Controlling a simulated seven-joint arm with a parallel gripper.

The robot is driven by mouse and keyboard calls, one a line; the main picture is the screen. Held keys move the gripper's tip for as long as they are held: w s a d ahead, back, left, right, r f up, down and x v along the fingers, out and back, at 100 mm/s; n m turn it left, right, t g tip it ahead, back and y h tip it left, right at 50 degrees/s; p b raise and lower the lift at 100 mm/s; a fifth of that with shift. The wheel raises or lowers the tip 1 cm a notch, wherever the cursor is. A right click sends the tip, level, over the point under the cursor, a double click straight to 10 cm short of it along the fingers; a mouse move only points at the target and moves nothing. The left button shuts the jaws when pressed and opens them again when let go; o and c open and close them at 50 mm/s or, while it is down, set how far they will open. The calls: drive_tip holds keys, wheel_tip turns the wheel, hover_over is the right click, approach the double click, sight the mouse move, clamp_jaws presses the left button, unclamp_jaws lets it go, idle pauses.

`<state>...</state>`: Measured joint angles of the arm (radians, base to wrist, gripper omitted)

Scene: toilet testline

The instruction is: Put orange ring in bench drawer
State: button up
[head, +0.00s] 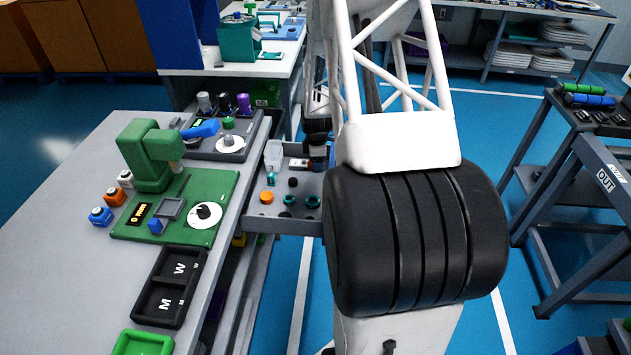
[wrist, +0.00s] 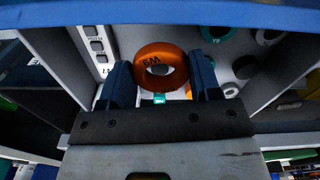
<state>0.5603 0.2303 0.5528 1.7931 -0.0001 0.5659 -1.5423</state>
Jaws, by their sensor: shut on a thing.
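An orange ring (wrist: 160,56) with dark lettering is held between the two blue fingers of my gripper (wrist: 161,80), in the wrist view. The open grey bench drawer (head: 283,224) sticks out from the bench's right side in the head view. The drawer's wall (wrist: 62,58) also shows in the wrist view, with the ring over the inside of the drawer. I cannot tell whether the ring touches the drawer floor. In the head view my arm hides part of the drawer, and the held ring cannot be made out.
The drawer holds teal rings (head: 289,200), dark round pieces, a small orange piece (head: 267,198) and a clear container (head: 273,154). On the bench stand a green press (head: 150,155) and a black two-part tray (head: 170,286). A dark rack (head: 590,180) stands at the right.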

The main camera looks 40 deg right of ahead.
hover_over(317, 186)
wheel_tip(317, 186, down, 6)
drive_tip(key=shift+w+r, duration=0.1)
drive_tip(key=shift+r, duration=0.05)
idle(0.3)
drive_tip(key=shift+f, duration=1.9)
drive_tip(key=shift+f, duration=0.1)
drive_tip(key=o, duration=0.9)
wheel_tip(317, 186, up, 12)
